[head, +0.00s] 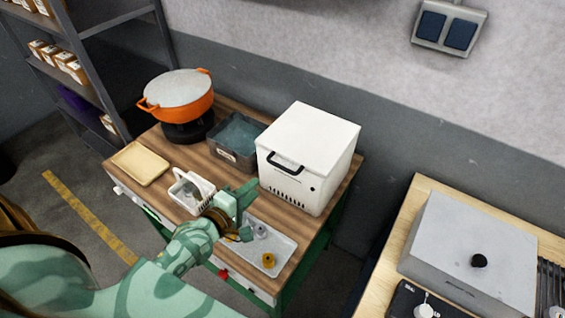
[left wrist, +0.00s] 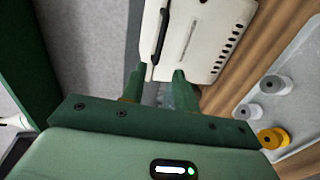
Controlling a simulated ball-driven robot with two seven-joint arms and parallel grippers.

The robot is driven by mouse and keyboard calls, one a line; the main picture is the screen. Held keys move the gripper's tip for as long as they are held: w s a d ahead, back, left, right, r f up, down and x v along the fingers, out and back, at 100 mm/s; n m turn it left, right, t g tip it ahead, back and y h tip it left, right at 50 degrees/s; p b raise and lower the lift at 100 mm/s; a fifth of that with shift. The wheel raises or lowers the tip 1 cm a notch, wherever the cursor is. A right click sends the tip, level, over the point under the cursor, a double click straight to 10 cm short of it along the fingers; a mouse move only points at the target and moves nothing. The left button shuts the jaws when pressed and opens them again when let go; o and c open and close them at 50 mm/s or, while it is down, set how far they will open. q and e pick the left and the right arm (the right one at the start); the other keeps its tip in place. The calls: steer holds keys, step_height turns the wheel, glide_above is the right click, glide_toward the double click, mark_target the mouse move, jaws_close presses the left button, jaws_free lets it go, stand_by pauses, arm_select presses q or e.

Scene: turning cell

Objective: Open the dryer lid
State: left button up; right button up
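The dryer is a white box (head: 308,158) at the right end of the wooden table, and its lid (head: 315,134) looks closed. A black bar handle (head: 286,164) sits on the front near the top edge. The handle also shows in the left wrist view (left wrist: 161,36), ahead of the fingers and roughly in line with the gap between them. My left gripper (head: 245,193) is in front of the dryer, lower than the handle. In the left wrist view its fingers (left wrist: 158,74) are apart with nothing between them. My right gripper is out of view.
A light tray (head: 285,243) with grey and yellow round parts lies right of my left gripper. A white basket (head: 183,196), grey bin (head: 214,155), tan board (head: 139,164) and orange pot (head: 180,100) stand to the left. A bench with a grey box (head: 465,255) is at right.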

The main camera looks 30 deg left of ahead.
mark_target(280, 166)
arm_select(q)
steer(key=b+x, duration=0.1)
steer(key=x, duration=1.2)
steer(key=shift+w, duration=0.35)
jaws_close()
